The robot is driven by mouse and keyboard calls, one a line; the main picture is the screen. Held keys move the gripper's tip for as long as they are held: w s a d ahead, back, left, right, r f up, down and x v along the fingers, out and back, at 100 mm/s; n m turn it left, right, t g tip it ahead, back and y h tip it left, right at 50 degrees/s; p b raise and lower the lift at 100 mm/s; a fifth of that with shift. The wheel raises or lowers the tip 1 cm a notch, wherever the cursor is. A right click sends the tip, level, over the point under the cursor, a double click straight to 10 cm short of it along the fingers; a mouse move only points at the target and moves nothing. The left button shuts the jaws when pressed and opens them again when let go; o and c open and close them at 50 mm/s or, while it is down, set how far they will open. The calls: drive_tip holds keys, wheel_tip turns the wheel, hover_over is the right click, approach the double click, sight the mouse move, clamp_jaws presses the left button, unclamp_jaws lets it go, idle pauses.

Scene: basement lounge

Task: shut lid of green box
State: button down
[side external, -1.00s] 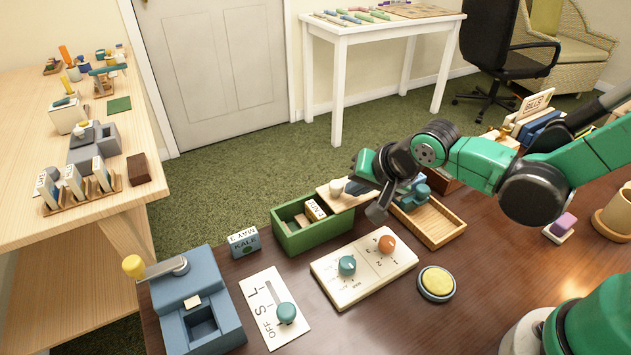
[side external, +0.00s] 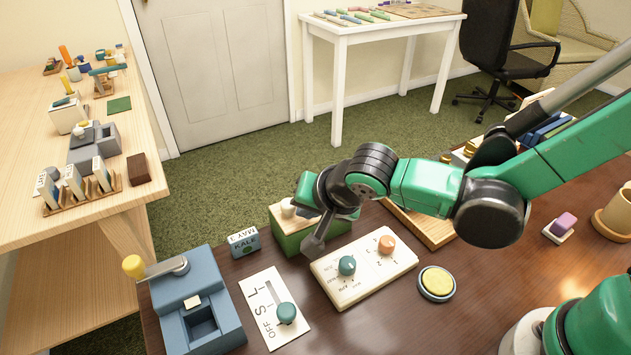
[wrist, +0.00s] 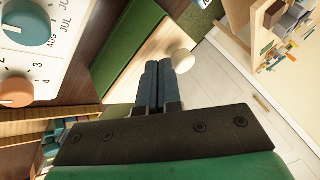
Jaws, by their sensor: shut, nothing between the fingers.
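The green box (side external: 290,242) stands on the dark table, partly hidden behind my gripper and wrist. Its light wooden lid (wrist: 134,66) lies over the box between the green walls (wrist: 112,45); I cannot tell whether it is fully shut. The lid's white knob (side external: 288,207) is near the left end of the box and also shows in the wrist view (wrist: 182,61). My gripper (wrist: 159,68) is shut and empty, with its fingertips low over the lid right beside the knob. In the side view my gripper (side external: 304,211) is over the box.
A white dial board (side external: 362,270) lies close in front of the box. A small KALE block (side external: 244,242) stands to its left. A wooden tray (side external: 428,228) is at its right, partly under my arm. A yellow button (side external: 437,283) and a blue lever box (side external: 196,305) stand nearer.

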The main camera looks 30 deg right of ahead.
drive_tip(key=s+d, duration=0.2)
drive_tip(key=s, duration=0.1)
drive_tip(key=shift+d+r, duration=0.2)
drive_tip(key=shift+d, duration=0.1)
drive_tip(key=a+v, duration=0.1)
drive_tip(key=v, duration=0.8)
drive_tip(key=w+d+n, duration=0.1)
drive_tip(key=d+n, duration=0.6)
drive_tip(key=d, duration=0.6)
drive_tip(key=shift+w+d+f+n+h, duration=0.25)
drive_tip(key=shift+d+f+n+h, duration=0.05)
drive_tip(key=shift+d+n+h, duration=0.1)
